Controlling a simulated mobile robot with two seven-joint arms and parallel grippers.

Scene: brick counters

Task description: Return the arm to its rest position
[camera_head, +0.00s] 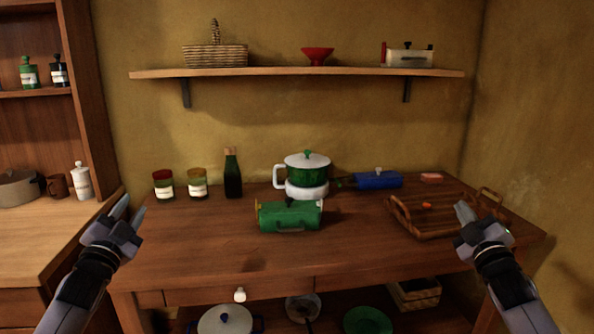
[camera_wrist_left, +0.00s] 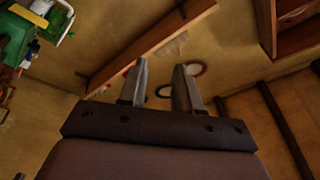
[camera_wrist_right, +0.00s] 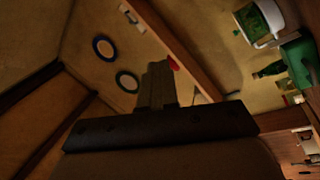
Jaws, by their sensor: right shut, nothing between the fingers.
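My left gripper (camera_head: 129,212) is raised at the left of the head view, over the gap between the left counter and the table. In the left wrist view its two fingers (camera_wrist_left: 158,88) stand apart with nothing between them. My right gripper (camera_head: 464,212) is raised at the right of the head view, in front of the wooden tray (camera_head: 432,228). In the right wrist view its fingers (camera_wrist_right: 157,85) are together and hold nothing. Neither gripper appears to touch anything.
On the wooden table (camera_head: 200,240) stand a green box-shaped thing (camera_head: 290,216), a green pot (camera_head: 306,168) on a white base, a blue thing (camera_head: 377,180), two jars and a dark bottle (camera_head: 232,175). A shelf (camera_head: 280,73) hangs above. The table's front left is clear.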

